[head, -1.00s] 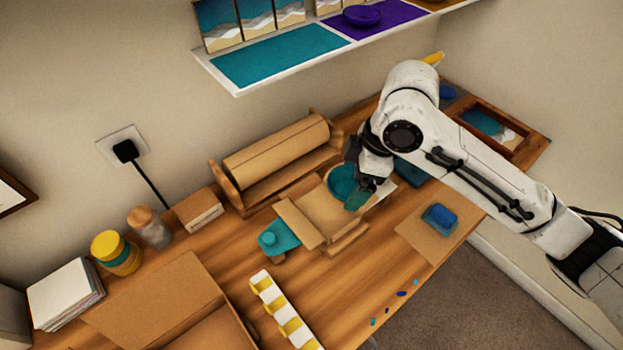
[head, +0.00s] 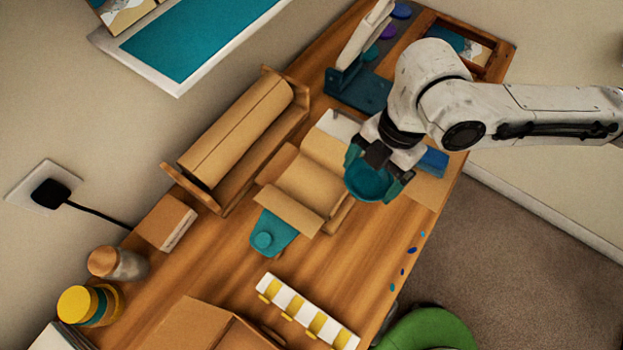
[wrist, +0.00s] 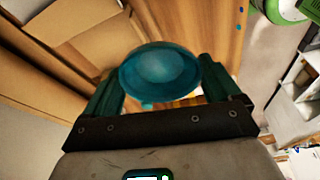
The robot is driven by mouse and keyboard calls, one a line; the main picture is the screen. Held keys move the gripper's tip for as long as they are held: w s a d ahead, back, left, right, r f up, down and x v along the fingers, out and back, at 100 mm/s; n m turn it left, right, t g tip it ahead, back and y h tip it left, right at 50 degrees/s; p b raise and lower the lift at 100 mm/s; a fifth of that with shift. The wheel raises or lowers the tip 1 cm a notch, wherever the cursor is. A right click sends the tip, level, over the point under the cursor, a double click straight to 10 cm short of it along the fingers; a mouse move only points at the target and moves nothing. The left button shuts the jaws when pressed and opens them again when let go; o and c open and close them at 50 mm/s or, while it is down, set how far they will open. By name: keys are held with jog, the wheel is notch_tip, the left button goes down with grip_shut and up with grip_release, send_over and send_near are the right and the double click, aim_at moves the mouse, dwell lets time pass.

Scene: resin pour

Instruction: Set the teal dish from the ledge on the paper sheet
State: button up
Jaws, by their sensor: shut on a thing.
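My gripper (head: 376,172) is shut on the teal dish (head: 370,187), one finger on each side. The dish is held upright above the table, just right of the tan cardboard piece (head: 305,185). In the wrist view the round dish (wrist: 160,72) sits between the two teal fingers of my gripper (wrist: 160,92). A brown paper sheet (head: 428,192) lies at the table's front right edge, partly hidden by my gripper and arm. A blue block (head: 433,162) is on it.
A paper roll on a wooden holder (head: 235,130) stands behind. A teal scraper-like piece (head: 270,235) and a white strip with yellow parts (head: 305,315) lie in front. A dark teal stand (head: 355,90) is beyond my gripper. A green stool (head: 430,332) is below the edge.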

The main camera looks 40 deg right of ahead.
jog(key=shift+w+a+f+b, duration=0.35)
jog(key=shift+w+f+b, duration=0.4)
jog(key=shift+b, duration=0.3)
jog(key=w+a, duration=0.2)
jog(key=w, duration=0.2)
jog(key=p, duration=0.1)
send_over(311, 188)
jog(key=d, duration=0.1)
jog(key=f, duration=0.6)
jog(key=shift+s+d, duration=0.15)
jog(key=shift+s, duration=0.2)
jog(key=shift+w+a+f, duration=0.2)
jog(key=shift+w+f, duration=0.25)
jog(key=shift+f, duration=1.65)
jog(key=shift+f, duration=0.15)
jog(key=o, duration=0.8)
